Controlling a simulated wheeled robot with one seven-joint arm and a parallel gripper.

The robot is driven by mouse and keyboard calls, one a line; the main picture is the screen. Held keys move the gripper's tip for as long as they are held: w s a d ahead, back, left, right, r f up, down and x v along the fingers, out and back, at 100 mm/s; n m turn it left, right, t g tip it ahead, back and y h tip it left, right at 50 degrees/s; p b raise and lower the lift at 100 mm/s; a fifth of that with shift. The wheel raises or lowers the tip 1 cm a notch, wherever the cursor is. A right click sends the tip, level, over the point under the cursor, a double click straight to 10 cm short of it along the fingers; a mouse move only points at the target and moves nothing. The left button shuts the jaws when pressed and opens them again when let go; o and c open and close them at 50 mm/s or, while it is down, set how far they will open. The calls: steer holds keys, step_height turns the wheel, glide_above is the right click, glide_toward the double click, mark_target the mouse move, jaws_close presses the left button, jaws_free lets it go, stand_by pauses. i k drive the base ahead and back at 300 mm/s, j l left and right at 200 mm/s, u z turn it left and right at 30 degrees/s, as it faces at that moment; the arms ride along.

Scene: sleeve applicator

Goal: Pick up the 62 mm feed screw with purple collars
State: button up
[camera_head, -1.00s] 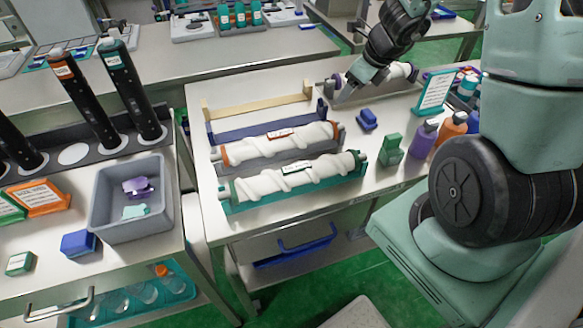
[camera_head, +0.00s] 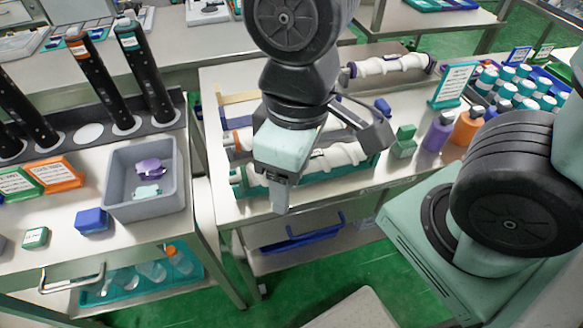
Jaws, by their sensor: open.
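The feed screw with purple collars (camera_head: 392,64) is white and lies at the back right of the middle table. Its purple collars show at both ends. My gripper (camera_head: 325,157) is open with nothing seen between its fingers. It hangs over the front left part of the same table, well in front of the purple-collared screw and apart from it. My gripper and wrist partly hide a screw with teal collars (camera_head: 335,157) in a teal cradle and a screw with an orange collar (camera_head: 231,139) behind it.
An empty-looking tan cradle (camera_head: 237,97) stands at the back left of the table. A teal sign (camera_head: 453,84), a green block (camera_head: 404,141) and bottles (camera_head: 437,132) stand at the right. A grey bin (camera_head: 183,180) and dark upright tubes (camera_head: 148,75) are on the left bench.

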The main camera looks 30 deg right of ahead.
mark_target(394, 63)
steer(key=l+z, duration=0.3)
steer(key=i+l+z, duration=0.25)
steer(key=l+z, duration=0.3)
steer(key=i+l, duration=0.05)
steer(key=l, duration=0.05)
